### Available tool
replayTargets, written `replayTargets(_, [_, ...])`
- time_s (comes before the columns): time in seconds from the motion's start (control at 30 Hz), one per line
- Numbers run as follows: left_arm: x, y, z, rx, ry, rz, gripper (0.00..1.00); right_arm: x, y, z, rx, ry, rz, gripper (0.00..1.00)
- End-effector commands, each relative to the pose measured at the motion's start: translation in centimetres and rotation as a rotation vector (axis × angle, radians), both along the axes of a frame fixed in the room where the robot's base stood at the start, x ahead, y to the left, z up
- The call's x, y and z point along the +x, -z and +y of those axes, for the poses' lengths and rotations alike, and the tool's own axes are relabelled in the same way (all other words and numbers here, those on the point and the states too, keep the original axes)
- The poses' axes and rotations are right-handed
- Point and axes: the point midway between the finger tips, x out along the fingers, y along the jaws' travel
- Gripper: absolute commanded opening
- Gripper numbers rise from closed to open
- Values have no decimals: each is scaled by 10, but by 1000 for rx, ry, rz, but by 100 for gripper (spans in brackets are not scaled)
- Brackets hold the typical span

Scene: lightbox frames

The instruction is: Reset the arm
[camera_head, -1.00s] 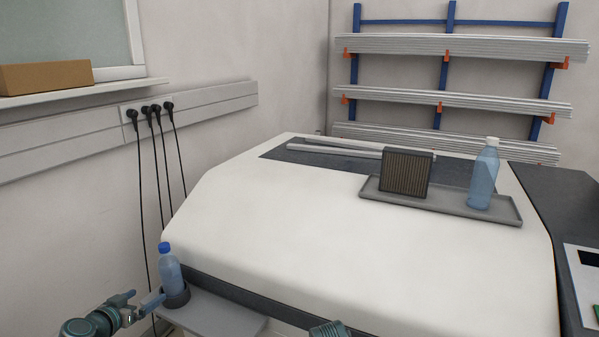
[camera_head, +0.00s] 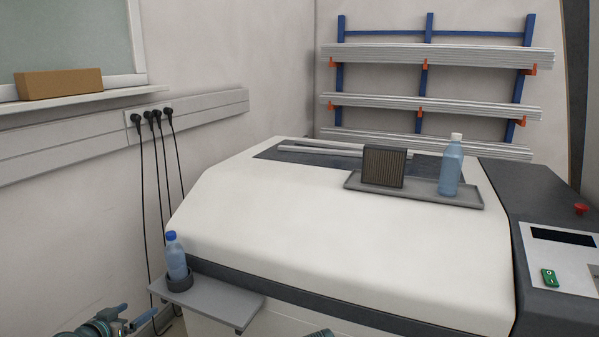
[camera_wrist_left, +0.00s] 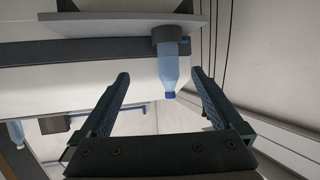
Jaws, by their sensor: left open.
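My left gripper (camera_head: 138,321) is at the bottom left of the head view, low and to the left of the small shelf. Its fingers are open and empty. In the left wrist view the gripper (camera_wrist_left: 159,74) has its two fingers wide apart, with nothing between them. A blue-capped bottle (camera_head: 176,256) stands upright in a dark round holder (camera_head: 178,281) on the grey shelf (camera_head: 215,299). The bottle (camera_wrist_left: 169,72) appears upside down beyond the fingers in the wrist view, apart from them.
A large white machine (camera_head: 340,235) fills the middle. On it a grey tray (camera_head: 415,195) holds a dark ribbed block (camera_head: 383,166) and a white-capped bottle (camera_head: 451,168). Black cables (camera_head: 160,200) hang on the left wall. A control panel (camera_head: 562,262) is at right.

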Motion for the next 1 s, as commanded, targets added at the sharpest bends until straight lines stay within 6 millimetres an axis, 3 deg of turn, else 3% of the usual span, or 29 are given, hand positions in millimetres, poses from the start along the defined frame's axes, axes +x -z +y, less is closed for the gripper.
replayTargets(0.37, [8, 22, -66, -37, 117, 121, 100, 0, 0, 0, 0, 0, 0, 50])
replayTargets(0.63, [2, 55, -159, -65, 256, 327, 100, 0, 0, 0, 0, 0, 0, 50])
replayTargets(0.8, [-26, 87, -242, -45, 353, 566, 100, 0, 0, 0, 0, 0, 0, 50])
replayTargets(1.0, [-81, 118, -317, 59, 370, 870, 100, 0, 0, 0, 0, 0, 0, 50])
